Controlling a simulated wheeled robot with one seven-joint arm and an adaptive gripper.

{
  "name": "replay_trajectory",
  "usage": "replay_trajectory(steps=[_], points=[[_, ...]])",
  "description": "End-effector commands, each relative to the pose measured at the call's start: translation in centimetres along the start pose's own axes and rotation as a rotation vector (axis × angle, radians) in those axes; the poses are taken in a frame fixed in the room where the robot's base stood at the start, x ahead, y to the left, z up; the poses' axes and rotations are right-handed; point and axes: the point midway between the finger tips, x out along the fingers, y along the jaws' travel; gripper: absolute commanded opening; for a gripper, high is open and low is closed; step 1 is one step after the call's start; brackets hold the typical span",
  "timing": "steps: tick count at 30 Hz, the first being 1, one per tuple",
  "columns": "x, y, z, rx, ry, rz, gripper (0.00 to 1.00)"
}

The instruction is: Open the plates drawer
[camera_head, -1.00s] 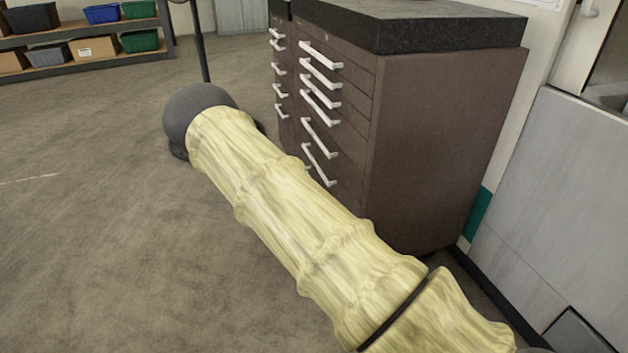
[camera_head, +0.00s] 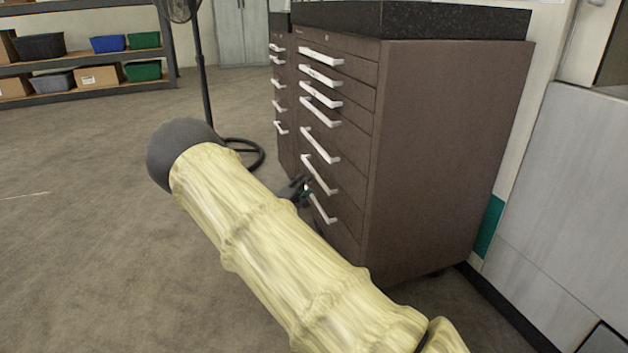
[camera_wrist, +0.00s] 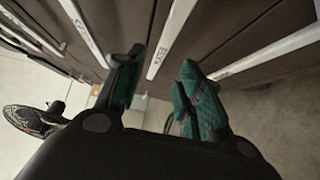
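A brown cabinet (camera_head: 440,150) with a dark speckled top stands right of centre in the head view. Its left face has a column of shut drawers with white bar handles (camera_head: 320,145). Small labels show on some handles, but I cannot read which one is plates. My gripper (camera_head: 297,190) is beside the lower drawers, mostly hidden by my arm. In the wrist view my gripper (camera_wrist: 162,60) is open, its teal-padded fingers apart. The end of one white handle (camera_wrist: 173,38) shows between the fingertips; contact is unclear. Another labelled handle (camera_wrist: 260,58) lies to the right.
A second drawer stack (camera_head: 280,85) adjoins at the left. A fan on a stand (camera_head: 205,85) stands behind my arm. Shelves with bins (camera_head: 80,70) are at the back left. A grey panel (camera_head: 565,190) is at the right. The floor at left is clear.

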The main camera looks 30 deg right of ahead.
Motion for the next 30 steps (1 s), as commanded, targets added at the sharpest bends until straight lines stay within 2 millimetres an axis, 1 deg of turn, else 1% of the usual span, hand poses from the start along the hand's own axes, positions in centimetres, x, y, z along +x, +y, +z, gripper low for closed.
replay_trajectory(steps=[2,9,15,21,29,30], points=[[1.4,-0.4,0.1,0.002,-0.002,-0.001,0.38],[5.2,-0.5,0.2,0.002,-0.003,-0.001,0.38],[7.6,-0.3,0.1,0.002,-0.003,-0.002,0.38],[8.6,-0.2,0.1,-0.001,-0.002,-0.002,0.38],[8.7,-0.1,0.1,-0.001,-0.002,-0.002,0.38],[8.7,-0.1,0.1,-0.001,-0.002,-0.002,0.36]])
